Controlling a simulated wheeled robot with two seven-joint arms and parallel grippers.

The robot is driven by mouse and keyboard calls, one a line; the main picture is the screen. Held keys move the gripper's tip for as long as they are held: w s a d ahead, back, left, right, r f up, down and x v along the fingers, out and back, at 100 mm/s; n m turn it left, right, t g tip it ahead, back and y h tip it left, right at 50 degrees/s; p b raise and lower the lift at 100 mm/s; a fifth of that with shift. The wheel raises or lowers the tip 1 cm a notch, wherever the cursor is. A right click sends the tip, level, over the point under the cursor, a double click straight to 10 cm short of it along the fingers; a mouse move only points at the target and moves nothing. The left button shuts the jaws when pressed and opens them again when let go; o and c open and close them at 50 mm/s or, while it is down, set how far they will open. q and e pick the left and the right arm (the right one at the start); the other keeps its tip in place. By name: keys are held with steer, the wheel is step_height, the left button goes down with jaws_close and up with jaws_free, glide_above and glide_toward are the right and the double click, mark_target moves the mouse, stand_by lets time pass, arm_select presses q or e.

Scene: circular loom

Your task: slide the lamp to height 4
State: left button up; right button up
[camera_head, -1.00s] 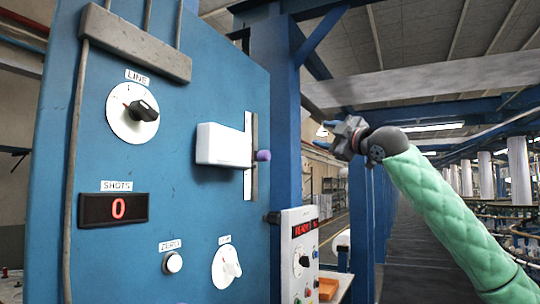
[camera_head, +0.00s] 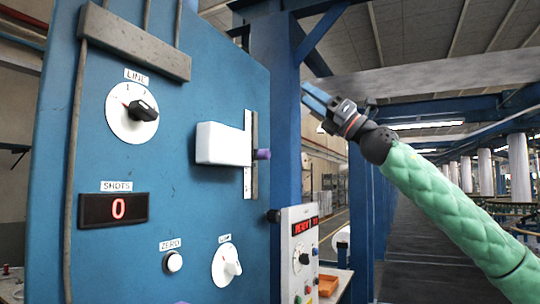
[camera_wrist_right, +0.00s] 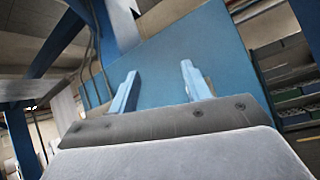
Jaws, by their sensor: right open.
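The lamp is a white box (camera_head: 223,144) on the upright blue panel, set at a vertical slot with a pale scale strip (camera_head: 248,178). A purple knob (camera_head: 263,154) sticks out at its right side, about mid-slot. The scale's marks are too small to read. My right gripper (camera_head: 315,98) is open and empty, up and to the right of the lamp, apart from it. In the right wrist view its two blue fingers (camera_wrist_right: 160,85) stand apart, with the blue panel behind them. My left gripper is out of view.
A blue post (camera_head: 283,110) rises behind the panel's right edge.

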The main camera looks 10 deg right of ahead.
steer(key=w+a+f+n+g+h, duration=0.1)
steer(key=w+a+f+n+h, duration=0.1)
steer(key=a+f+n+h, duration=0.3)
steer(key=m+h, duration=0.4)
steer(key=m, duration=0.1)
glide_toward(269, 154)
steer(key=x, duration=0.2)
steer(key=shift+t, duration=0.3)
steer(key=p+x, duration=0.3)
steer(key=x, duration=0.3)
steer(key=shift+w+a, duration=0.15)
steer(key=shift+a, duration=0.2)
steer(key=shift+w+a+f+p, duration=0.15)
steer(key=shift+w+a+p, duration=0.2)
steer(key=shift+a+p, duration=0.05)
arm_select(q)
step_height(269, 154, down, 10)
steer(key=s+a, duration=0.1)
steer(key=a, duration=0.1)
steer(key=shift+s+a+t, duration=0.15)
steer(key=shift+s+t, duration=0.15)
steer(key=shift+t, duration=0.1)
arm_select(e)
jaws_close()
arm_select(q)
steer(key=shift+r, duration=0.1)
